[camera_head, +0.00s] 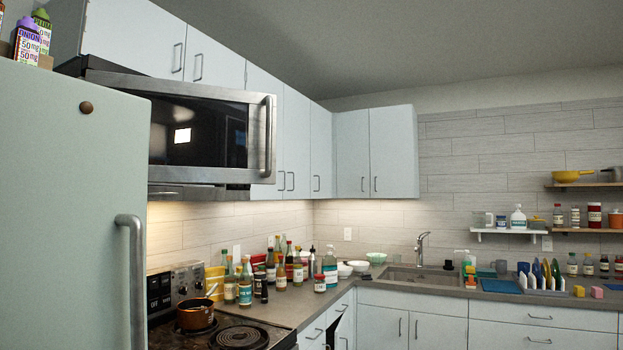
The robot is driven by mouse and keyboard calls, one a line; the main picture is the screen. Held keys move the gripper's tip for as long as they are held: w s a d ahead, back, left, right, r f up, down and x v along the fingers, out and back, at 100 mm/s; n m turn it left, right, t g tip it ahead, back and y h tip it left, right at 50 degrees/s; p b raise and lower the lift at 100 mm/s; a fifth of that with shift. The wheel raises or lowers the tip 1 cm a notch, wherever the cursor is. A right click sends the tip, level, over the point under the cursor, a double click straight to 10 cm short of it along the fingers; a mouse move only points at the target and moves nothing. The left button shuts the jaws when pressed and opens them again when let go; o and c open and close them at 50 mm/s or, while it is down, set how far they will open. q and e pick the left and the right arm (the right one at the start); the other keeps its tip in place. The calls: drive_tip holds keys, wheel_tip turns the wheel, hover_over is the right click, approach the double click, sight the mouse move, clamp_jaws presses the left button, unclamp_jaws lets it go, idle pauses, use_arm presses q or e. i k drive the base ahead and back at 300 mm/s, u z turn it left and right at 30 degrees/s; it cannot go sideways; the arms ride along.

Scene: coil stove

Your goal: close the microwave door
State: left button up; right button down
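The microwave (172,191) hangs under the upper cabinets, above the stove, at the left of the head view. Its door (200,130) has a dark glass window in a steel frame and a vertical bar handle (268,135) at its right edge. The door appears to stand out at an angle from the body, partly open, with its handle edge toward the right. The fridge hides its lower left part, and the inside of the microwave cannot be seen. Neither of my grippers is in view.
A pale green fridge (65,210) stands close at the left. Below the microwave is a coil stove (215,338) with an orange pot (196,314). Several bottles (245,285) crowd the counter to its right. The air before the door looks clear.

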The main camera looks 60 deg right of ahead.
sight(200, 134)
drive_tip(key=u, duration=0.15)
drive_tip(key=k, duration=0.35)
drive_tip(key=z, duration=1.65)
drive_tip(key=i, duration=1.6)
drive_tip(key=u, duration=0.3)
